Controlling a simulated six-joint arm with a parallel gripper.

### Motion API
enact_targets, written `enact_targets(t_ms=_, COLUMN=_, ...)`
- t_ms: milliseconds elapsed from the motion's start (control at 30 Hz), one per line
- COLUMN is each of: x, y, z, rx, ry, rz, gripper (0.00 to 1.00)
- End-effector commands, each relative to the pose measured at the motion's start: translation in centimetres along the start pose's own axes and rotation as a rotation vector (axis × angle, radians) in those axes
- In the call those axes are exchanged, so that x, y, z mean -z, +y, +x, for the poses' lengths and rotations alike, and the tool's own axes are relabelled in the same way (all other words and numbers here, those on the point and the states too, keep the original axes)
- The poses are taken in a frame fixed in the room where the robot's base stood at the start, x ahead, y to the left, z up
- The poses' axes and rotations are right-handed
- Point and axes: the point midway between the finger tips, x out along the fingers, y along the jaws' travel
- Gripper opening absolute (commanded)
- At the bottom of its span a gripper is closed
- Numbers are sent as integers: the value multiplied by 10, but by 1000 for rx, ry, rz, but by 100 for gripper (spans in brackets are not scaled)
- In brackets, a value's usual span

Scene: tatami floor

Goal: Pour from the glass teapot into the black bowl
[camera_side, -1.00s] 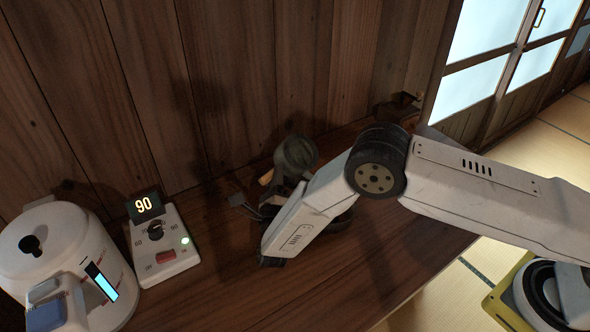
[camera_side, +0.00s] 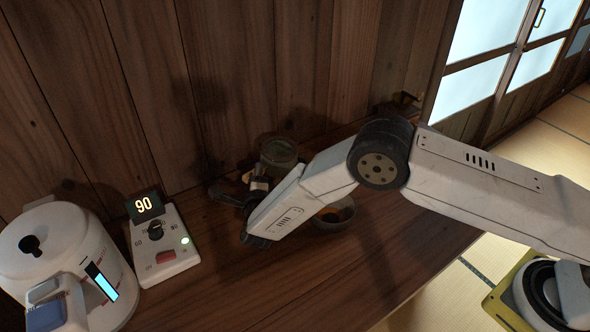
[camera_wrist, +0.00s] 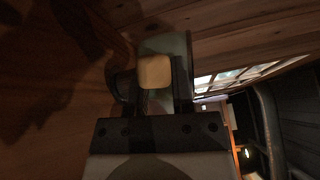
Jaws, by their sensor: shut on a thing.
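The glass teapot (camera_side: 279,152) is held up near the plank wall in the side view, its greenish round top showing. Its pale wooden handle piece (camera_wrist: 155,71) sits between the fingers in the wrist view, with the glass body (camera_wrist: 168,44) behind it. My gripper (camera_side: 246,192) is shut on the teapot by this handle; it also shows in the wrist view (camera_wrist: 152,88). The black bowl (camera_side: 347,222) stands on the wooden counter to the right of and below the teapot, partly hidden by my arm. An amber patch shows inside it. The teapot's spout is not clear.
A white kettle-like appliance (camera_side: 52,248) with a blue-lit strip stands at the far left. Beside it is a white control box (camera_side: 165,250) with a display reading 90. A small dark object (camera_side: 405,99) sits at the back right. The counter front (camera_side: 300,290) is clear.

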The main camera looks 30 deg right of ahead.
Motion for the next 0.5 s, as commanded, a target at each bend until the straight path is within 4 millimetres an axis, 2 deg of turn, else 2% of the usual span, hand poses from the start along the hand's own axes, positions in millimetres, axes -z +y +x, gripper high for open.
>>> enact_targets(t_ms=500, x=-10, y=-1, z=9, rx=-95, ry=19, rz=-105, gripper=0)
